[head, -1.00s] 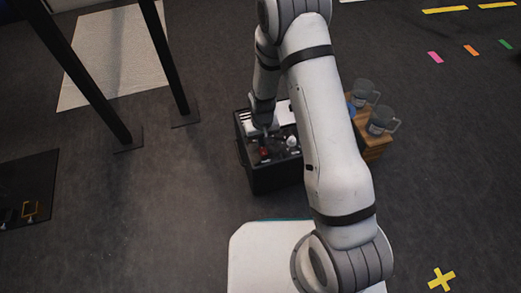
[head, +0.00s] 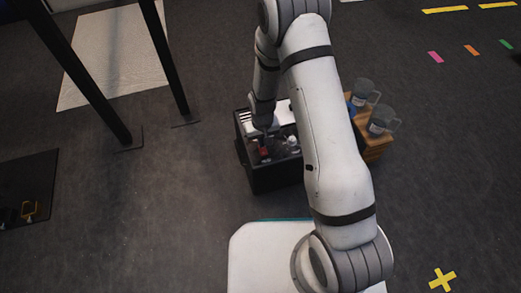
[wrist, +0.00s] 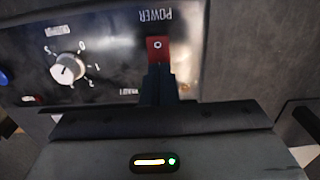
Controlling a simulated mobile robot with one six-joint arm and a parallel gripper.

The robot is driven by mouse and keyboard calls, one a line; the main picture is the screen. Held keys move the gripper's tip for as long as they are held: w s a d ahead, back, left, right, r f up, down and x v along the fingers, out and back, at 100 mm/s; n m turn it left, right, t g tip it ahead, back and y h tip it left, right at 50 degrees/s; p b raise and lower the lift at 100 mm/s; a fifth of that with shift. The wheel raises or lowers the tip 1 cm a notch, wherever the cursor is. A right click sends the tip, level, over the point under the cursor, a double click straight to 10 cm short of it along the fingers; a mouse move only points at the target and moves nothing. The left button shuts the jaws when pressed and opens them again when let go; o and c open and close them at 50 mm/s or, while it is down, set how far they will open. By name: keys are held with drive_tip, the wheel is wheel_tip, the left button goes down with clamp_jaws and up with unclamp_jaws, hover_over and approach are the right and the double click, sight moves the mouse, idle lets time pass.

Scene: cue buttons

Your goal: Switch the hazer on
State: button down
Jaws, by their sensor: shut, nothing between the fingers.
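The hazer is a black box (head: 275,182) on the floor in the head view, with controls on its top. In the wrist view its metal panel (wrist: 115,55) carries a red rocker switch (wrist: 158,49) with a white ring mark, beside the upside-down word POWER. My gripper (wrist: 158,75) is shut and empty, its fingertips right at the lower edge of the red switch. Whether they touch it I cannot tell. The fingers hide what lies just below the switch.
A white round knob (wrist: 68,69) with a numbered dial is left of the switch. A blue button (wrist: 3,77) shows at the left edge. In the head view, a wooden crate (head: 374,148) with two grey mugs (head: 379,121) stands right of the box.

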drive_tip(key=shift+f+b, duration=0.35)
drive_tip(key=shift+f, duration=0.25)
idle(0.3)
drive_tip(key=shift+r+p, duration=2.55)
drive_tip(key=shift+r, duration=1)
